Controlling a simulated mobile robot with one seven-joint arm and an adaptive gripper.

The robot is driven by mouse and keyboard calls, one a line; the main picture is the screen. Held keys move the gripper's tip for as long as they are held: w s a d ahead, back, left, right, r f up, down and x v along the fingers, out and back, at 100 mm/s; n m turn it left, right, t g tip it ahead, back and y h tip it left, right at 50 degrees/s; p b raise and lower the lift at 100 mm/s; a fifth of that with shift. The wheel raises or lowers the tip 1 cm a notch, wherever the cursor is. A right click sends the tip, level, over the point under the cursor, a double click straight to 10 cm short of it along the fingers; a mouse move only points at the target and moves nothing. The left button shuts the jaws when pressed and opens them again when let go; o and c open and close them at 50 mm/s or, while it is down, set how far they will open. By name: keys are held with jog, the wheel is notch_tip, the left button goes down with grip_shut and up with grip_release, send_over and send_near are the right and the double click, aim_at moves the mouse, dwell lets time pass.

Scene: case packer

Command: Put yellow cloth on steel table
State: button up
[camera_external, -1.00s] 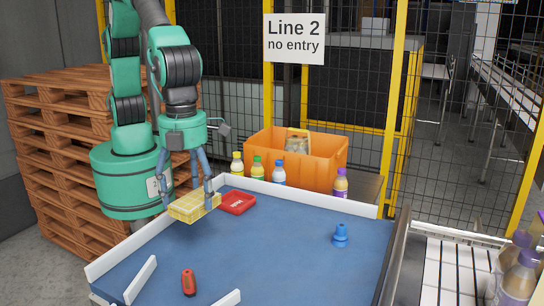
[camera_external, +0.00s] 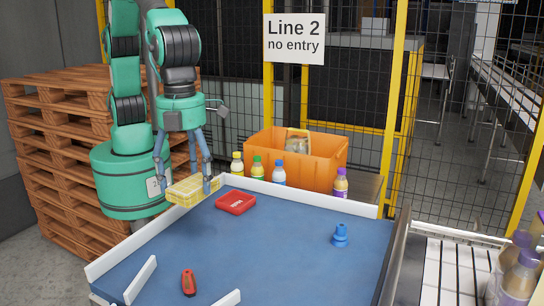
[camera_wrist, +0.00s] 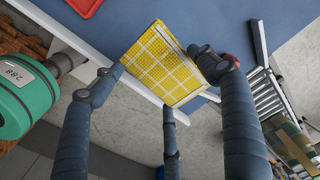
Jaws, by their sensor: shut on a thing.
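The yellow cloth (camera_external: 192,191) is a folded, flat block with a pale grid pattern. My gripper (camera_external: 182,187) is shut on it and holds it above the left edge of the blue worktop. In the wrist view the cloth (camera_wrist: 162,65) sits between the fingers of my gripper (camera_wrist: 160,80). The steel table (camera_external: 367,190) stands behind the worktop's white back rail. Only a strip of its top shows, at the right, beside a purple-capped bottle.
An orange crate (camera_external: 318,163) and several bottles (camera_external: 279,174) stand behind the rail. On the blue worktop (camera_external: 270,240) are a red box (camera_external: 236,202), a blue part (camera_external: 340,236) and a red-and-black tool (camera_external: 188,283). The worktop's middle is clear. A wooden pallet stack (camera_external: 50,150) is at left.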

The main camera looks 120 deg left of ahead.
jog(key=s+a+n+b, duration=0.25)
jog(key=a+n, duration=0.75)
jog(key=a, duration=1.1)
jog(key=s+a+n+b, duration=0.3)
jog(key=a+n, duration=0.7)
jog(key=a, duration=1)
jog(key=f, duration=0.8)
jog(key=w+f, duration=0.1)
jog(key=f, duration=1.7)
jog(key=shift+w+d+f+b, duration=0.15)
jog(key=shift+w+b, duration=0.15)
jog(key=shift+b, duration=0.05)
jog(key=w, duration=0.5)
jog(key=w+f, duration=0.1)
jog(key=w, duration=0.9)
jog(key=shift+w+a+f, duration=0.1)
jog(key=shift+a+f, duration=0.1)
jog(key=shift+a, duration=0.05)
